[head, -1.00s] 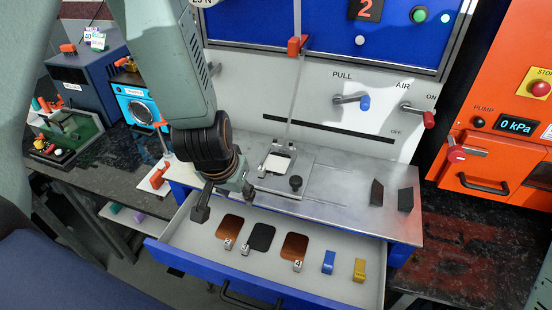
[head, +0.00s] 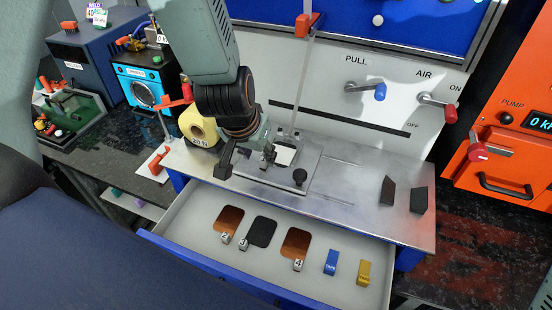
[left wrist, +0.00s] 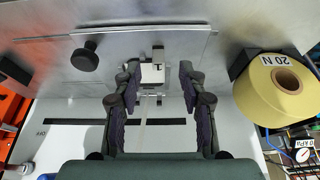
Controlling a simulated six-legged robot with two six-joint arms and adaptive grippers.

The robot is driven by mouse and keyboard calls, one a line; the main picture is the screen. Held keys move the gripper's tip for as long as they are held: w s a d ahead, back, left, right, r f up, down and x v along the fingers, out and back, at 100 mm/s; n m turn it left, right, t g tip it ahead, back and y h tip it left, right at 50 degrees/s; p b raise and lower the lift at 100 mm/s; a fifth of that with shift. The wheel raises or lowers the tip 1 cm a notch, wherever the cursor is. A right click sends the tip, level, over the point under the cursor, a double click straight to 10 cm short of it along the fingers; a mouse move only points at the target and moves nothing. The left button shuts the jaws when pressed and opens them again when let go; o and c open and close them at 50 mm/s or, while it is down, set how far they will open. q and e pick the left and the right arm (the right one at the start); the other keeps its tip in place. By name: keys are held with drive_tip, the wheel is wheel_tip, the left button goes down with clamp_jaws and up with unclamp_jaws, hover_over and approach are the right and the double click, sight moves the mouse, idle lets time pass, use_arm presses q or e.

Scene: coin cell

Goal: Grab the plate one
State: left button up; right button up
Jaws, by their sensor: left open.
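A small white plate (head: 284,156) sits in a metal fixture on the grey bench top. In the left wrist view the white plate (left wrist: 151,75) carries a tag marked 1 (left wrist: 158,67). My left gripper (head: 246,162) is over the bench, just left of the fixture in the head view. In the left wrist view its open fingers (left wrist: 160,80) stand on either side of the tagged plate, with gaps. I cannot tell whether they are at its height. My right gripper is not in view.
The open drawer (head: 185,222) below holds tagged brown and black plates, a blue block (head: 331,262) and a yellow block (head: 364,273). A black knob (head: 300,177) stands beside the fixture. A yellow roll marked 20 N (head: 195,125) is close behind my left gripper.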

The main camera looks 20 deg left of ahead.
sight(263, 160)
use_arm(q)
drive_tip(key=b+x, duration=0.1)
drive_tip(key=x, duration=0.2)
drive_tip(key=shift+w+d+f, duration=0.15)
drive_tip(key=shift+w+f, duration=0.2)
drive_tip(key=shift+w, duration=0.05)
drive_tip(key=shift+r, duration=0.1)
drive_tip(key=shift+c, duration=0.5)
drive_tip(key=shift+s, duration=0.15)
drive_tip(key=shift+c, duration=0.7)
drive_tip(key=c, duration=0.6)
clamp_jaws()
